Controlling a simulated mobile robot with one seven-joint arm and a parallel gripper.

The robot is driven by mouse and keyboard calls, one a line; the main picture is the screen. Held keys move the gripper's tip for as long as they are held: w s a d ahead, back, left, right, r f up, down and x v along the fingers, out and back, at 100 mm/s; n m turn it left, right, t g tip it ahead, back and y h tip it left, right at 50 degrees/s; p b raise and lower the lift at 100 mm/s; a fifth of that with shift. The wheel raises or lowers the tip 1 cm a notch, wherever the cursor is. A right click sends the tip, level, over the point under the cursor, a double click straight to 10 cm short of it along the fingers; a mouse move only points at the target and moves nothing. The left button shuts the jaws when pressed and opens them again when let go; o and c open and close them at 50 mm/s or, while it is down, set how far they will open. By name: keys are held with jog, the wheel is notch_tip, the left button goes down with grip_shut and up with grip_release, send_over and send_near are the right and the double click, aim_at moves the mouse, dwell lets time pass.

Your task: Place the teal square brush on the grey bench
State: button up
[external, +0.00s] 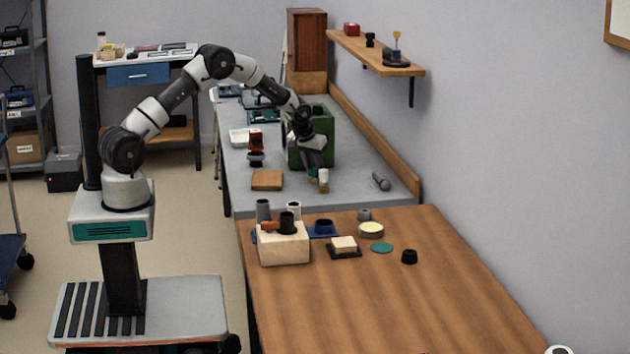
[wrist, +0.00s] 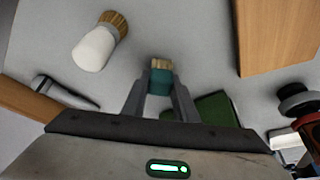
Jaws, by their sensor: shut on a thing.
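The teal square brush (wrist: 159,83) with tan bristles is between my fingertips in the wrist view. My gripper (wrist: 160,88) is shut on it, and the bristles point away from my palm. In the external view my gripper (external: 313,158) is low over the grey bench (external: 349,178), in front of the green crate (external: 322,131). The teal brush cannot be made out clearly there. Whether its bristles touch the bench I cannot tell.
A white brush with brown bristles (wrist: 98,43) is on the bench close to my gripper. A grey microphone-like tool (external: 381,181) lies to the right and a wooden board (external: 267,180) to the left. A red and black item (external: 256,145) stands left of the crate.

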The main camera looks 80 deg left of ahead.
jog(key=shift+f, duration=0.15)
jog(key=o, duration=1.1)
jog(key=shift+c, duration=0.2)
jog(key=shift+r, duration=0.4)
jog(key=p+v, duration=0.1)
jog(key=v, duration=1)
jog(key=shift+s+d+r+p, duration=0.15)
jog(key=shift+d+r+p, duration=0.05)
jog(key=shift+r+p, duration=0.15)
